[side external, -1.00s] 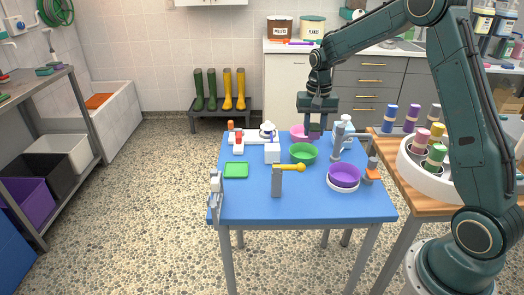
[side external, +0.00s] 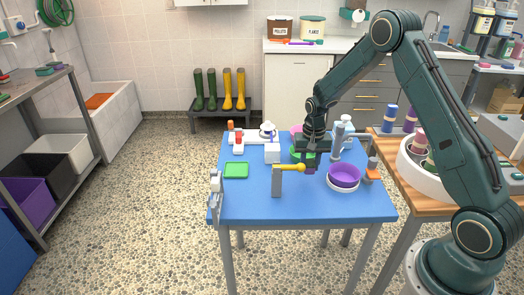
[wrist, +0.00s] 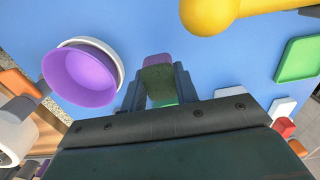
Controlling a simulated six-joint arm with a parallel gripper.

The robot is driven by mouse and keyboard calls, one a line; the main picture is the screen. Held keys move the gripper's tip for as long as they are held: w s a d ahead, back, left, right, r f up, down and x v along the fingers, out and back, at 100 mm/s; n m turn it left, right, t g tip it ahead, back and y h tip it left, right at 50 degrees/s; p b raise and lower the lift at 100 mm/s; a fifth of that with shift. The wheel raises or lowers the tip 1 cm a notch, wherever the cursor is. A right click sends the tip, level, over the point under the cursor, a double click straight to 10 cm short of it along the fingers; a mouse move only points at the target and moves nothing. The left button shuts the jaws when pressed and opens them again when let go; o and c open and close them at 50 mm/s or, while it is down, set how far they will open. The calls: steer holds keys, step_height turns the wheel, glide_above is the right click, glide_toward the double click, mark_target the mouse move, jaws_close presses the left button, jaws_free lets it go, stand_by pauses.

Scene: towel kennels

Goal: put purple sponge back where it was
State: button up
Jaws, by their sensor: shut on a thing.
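My gripper (side external: 311,163) is shut on the purple sponge (wrist: 158,61), which has a purple face and a dark green body between the fingers in the wrist view. In the side view the purple sponge (side external: 311,169) shows just below the fingers, above the blue table.
The purple bowl, in a white dish (side external: 343,187), stands right of my gripper. A grey post (side external: 337,143) stands behind it. The table's front middle is clear.

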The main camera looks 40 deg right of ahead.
mark_target(309, 173)
steer(key=shift+f, duration=2.15)
steer(key=shift+f, duration=0.1)
steer(key=o, duration=0.9)
step_height(309, 173, up, 11)
steer(key=shift+r, duration=0.65)
